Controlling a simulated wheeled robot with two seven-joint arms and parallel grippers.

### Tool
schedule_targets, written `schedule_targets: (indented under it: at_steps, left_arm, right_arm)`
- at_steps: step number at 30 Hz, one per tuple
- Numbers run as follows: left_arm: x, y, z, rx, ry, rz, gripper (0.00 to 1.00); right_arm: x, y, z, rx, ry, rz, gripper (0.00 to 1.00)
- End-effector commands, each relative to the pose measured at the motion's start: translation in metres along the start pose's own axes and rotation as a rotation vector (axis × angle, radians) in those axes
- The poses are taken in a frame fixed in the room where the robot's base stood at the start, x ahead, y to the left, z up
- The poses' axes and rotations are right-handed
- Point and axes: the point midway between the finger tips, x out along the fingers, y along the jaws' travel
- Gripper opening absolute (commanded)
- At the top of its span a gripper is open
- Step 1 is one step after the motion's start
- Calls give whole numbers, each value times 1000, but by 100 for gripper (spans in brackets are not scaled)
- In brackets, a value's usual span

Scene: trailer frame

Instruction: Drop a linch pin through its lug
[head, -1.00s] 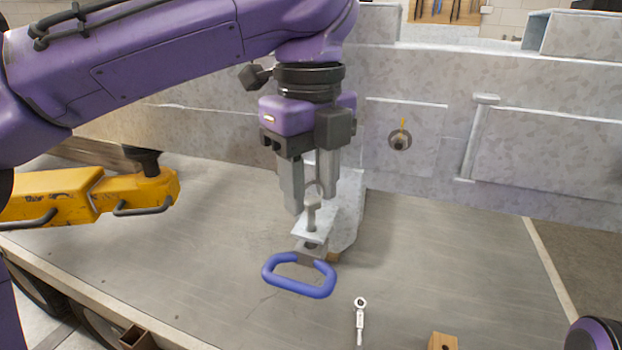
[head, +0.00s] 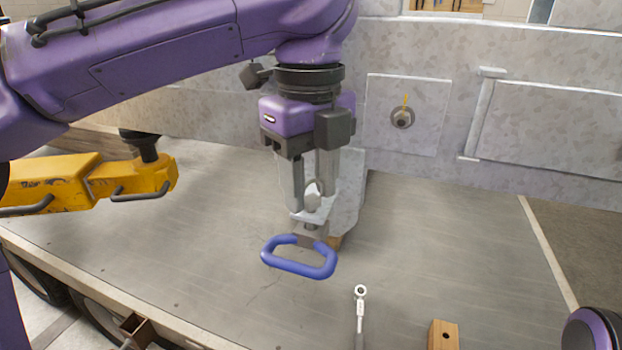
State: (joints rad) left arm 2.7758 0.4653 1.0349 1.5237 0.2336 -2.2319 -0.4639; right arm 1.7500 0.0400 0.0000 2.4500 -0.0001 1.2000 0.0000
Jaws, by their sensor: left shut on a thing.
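The linch pin (head: 312,200) is grey metal and upright between the fingers of my left gripper (head: 311,202), which is shut on its head. The lug (head: 318,217) is a small pale plate sticking out from a grey bracket (head: 349,190) on the deck. The pin's head sits close above the lug, and a short dark piece shows just under the plate. Whether that is the pin's tip is unclear, as the fingers hide part of the hole. A blue loop handle (head: 298,271) hangs in front of and below the lug. My right gripper is out of view.
A yellow tool arm (head: 90,183) lies at the left. A ratchet-like tool (head: 360,310) and a wooden block (head: 443,336) lie in front at the lower edge. A grey panel wall with a round fitting (head: 402,117) stands behind. The deck at right is clear.

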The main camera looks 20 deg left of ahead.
Motion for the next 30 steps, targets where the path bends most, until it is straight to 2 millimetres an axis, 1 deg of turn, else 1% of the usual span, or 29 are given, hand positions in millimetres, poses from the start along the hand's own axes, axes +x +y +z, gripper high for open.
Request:
schedule_targets:
  at_steps: [1,2,3,4,11,14,17,21,24,27,30]
  left_arm:
    - [0,0,0,0,0,0,10]
    - [0,0,0,0,0,0,48]
    - [0,0,0,0,0,0,61]
    - [0,0,0,0,0,0,71]
    - [0,0,0,0,0,0,72]
    - [-5,0,0,-1,0,-1,72]
    - [-22,0,0,-2,-1,-2,72]
    - [-59,0,0,-1,-3,-3,72]
    - [-82,-1,0,-1,-2,-2,72]
    - [-98,0,0,-1,-2,-1,72]
    - [-105,0,0,-1,0,0,72]
  right_arm:
    - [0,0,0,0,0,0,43]
    - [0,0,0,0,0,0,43]
    - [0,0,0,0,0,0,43]
    - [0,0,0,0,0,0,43]
    - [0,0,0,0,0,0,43]
    - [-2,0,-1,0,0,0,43]
    - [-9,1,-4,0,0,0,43]
    - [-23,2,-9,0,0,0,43]
    - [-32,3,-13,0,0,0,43]
    - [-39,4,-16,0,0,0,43]
    - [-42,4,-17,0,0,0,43]
